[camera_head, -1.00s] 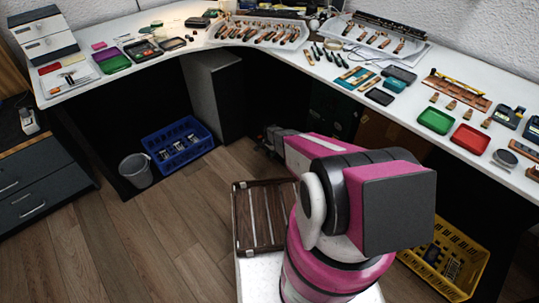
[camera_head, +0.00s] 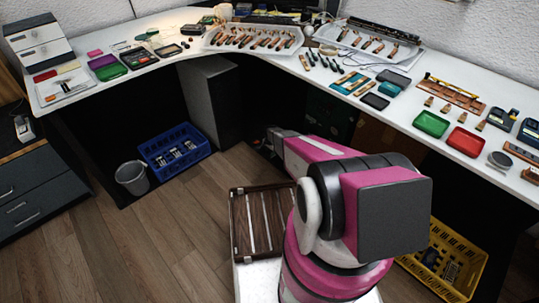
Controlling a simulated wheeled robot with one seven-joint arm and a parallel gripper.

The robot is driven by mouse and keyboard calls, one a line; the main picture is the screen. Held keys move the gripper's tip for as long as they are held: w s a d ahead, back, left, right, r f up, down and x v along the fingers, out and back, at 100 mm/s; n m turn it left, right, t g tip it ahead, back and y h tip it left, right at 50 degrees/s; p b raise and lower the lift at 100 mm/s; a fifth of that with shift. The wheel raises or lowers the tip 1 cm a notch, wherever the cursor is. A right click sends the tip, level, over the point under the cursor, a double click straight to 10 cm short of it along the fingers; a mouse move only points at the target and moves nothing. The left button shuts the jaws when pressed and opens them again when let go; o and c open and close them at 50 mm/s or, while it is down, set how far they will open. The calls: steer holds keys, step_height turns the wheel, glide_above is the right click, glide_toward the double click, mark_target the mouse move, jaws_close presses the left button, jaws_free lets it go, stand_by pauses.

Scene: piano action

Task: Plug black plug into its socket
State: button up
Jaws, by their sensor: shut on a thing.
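My arm's pink forearm reaches away from the camera towards the corner of the white bench (camera_head: 330,72). My gripper (camera_head: 268,146) is at its far end, small, dark and partly hidden by my own wrist. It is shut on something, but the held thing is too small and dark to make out. It is in front of the bench corner, apart from the bench top as far as I can see. I cannot pick out the black plug or its socket for certain.
The bench carries a white tray of hammers (camera_head: 255,38), a green tray (camera_head: 431,123) and a red tray (camera_head: 465,141). On the floor stand a blue crate (camera_head: 150,158), a grey bucket (camera_head: 132,178) and a yellow crate (camera_head: 455,290). Wood floor is open at left.

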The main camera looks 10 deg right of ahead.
steer(key=shift+w+d, duration=0.55)
steer(key=shift+w, duration=0.35)
steer(key=shift+w+d, duration=0.55)
steer(key=shift+w, duration=0.35)
steer(key=shift+f, duration=1.5)
stand_by(2.4)
steer(key=o, duration=1)
steer(key=shift+c, duration=0.2)
steer(key=shift+r, duration=0.1)
step_height(320, 180, up, 11)
steer(key=shift+f, duration=0.2)
